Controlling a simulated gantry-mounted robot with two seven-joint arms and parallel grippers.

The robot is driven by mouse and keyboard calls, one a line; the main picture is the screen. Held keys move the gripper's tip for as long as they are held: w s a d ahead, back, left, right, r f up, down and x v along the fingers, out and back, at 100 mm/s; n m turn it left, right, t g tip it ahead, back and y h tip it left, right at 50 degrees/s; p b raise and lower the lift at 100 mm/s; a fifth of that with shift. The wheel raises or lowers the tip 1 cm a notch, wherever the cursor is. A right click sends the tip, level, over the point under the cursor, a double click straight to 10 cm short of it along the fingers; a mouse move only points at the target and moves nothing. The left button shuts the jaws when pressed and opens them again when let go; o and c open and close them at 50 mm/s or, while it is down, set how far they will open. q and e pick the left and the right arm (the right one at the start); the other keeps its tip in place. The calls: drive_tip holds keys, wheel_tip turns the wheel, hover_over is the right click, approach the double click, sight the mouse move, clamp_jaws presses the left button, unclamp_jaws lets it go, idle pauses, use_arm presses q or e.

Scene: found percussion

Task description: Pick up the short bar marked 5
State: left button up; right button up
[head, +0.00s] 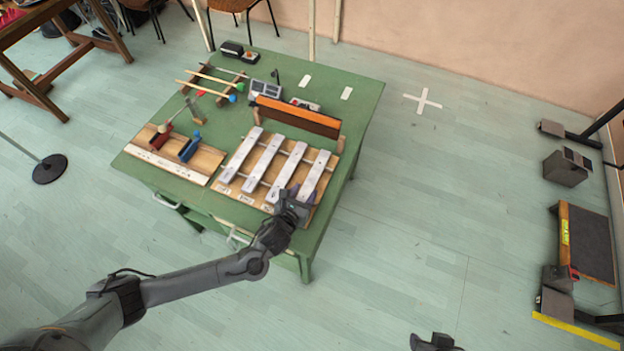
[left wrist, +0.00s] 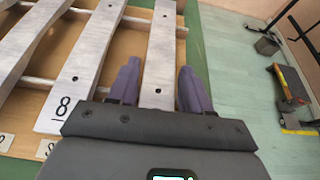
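Several silver metal bars lie side by side on a wooden board (head: 232,187) on the green table. The rightmost and shortest-looking bar (head: 316,170) has my left gripper (head: 297,196) at its near end. In the left wrist view, this bar (left wrist: 160,48) runs between the two purple fingers of my left gripper (left wrist: 158,88), which are open on either side of it. Any number on its near end is hidden by the gripper. The bar to its left (left wrist: 90,60) carries an 8. My right gripper (head: 435,342) shows only partly at the bottom edge.
A brown wooden bar (head: 298,117) stands behind the metal bars. Mallets (head: 207,88) on a rack, small devices (head: 265,89) and a second board (head: 170,152) with red and blue items share the table. Floor to the right is clear up to a dark step (head: 588,243).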

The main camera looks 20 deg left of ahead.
use_arm(q)
drive_tip(key=c, duration=0.7)
drive_tip(key=shift+c, duration=0.3)
drive_tip(key=shift+r, duration=0.1)
